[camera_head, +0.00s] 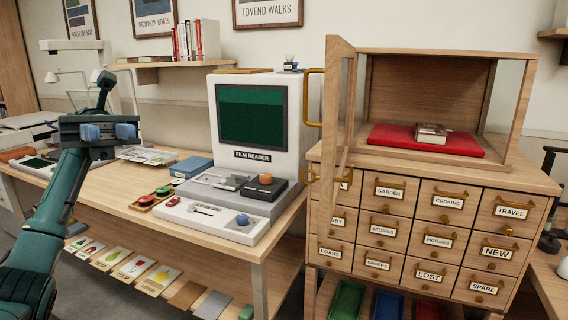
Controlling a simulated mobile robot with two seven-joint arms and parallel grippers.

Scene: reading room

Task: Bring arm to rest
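My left arm, teal and dark, comes in from the lower left and reaches up above the left part of the desk. My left gripper (108,131) is raised in front of the desk's left end, its two blue finger pads apart with nothing between them. It touches nothing that I can see. My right gripper and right arm are out of view.
The desk (112,191) bears a film reader (229,154) and small items. To the right, a cabinet of labelled drawers (393,208) carries a display case with its door (340,120) swung open.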

